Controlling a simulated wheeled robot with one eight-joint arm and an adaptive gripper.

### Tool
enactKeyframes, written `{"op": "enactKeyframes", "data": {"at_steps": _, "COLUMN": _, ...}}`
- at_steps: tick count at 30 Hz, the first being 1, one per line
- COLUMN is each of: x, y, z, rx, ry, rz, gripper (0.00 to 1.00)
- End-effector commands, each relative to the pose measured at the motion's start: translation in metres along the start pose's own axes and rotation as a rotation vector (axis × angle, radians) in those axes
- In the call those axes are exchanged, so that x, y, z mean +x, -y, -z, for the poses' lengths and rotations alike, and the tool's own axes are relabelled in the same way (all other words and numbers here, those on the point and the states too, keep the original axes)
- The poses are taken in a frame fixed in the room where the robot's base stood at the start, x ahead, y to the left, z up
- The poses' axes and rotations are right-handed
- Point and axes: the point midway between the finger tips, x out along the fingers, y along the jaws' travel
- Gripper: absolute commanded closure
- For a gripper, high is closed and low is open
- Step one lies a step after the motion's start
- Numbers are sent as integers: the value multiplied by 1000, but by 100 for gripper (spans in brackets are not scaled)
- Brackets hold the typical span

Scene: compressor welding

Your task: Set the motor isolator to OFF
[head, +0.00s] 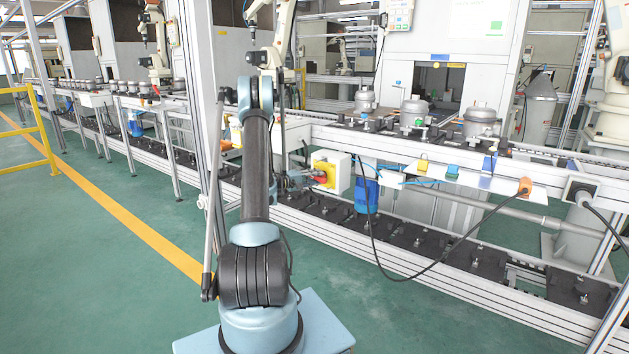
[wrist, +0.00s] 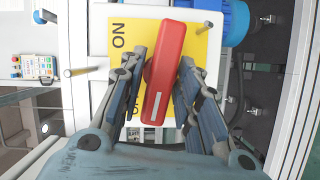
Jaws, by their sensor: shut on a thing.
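The motor isolator is a white box with a yellow face plate (head: 331,173) on the conveyor frame in the head view. Its plate (wrist: 119,58) fills the middle of the wrist view. The red handle (wrist: 168,70) stands nearly upright in the wrist picture, slightly tilted, with a white mark near its lower end. The red handle also shows in the head view (head: 321,176). The word ON is readable sideways at upper left; a second label is mostly hidden behind a finger and the handle. My gripper (wrist: 163,60) has a finger on each side of the handle and is shut on it.
A blue cylinder (head: 367,194) hangs just right of the isolator, beside a dark cable. The conveyor frame (head: 400,150) carries several grey compressors. A tall aluminium post (head: 204,120) stands left of my arm. Green floor (head: 90,260) is open at left.

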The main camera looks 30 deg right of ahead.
Motion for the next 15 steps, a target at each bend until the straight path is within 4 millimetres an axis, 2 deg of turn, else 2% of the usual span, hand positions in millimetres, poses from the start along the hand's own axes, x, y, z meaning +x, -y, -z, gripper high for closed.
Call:
{"op": "enactKeyframes", "data": {"at_steps": 6, "x": 0, "y": 3, "z": 2, "rx": -104, "ry": -4, "rz": -41, "gripper": 93}}
{"op": "enactKeyframes", "data": {"at_steps": 15, "x": -1, "y": 4, "z": 2, "rx": -167, "ry": -5, "rz": -67, "gripper": 93}}
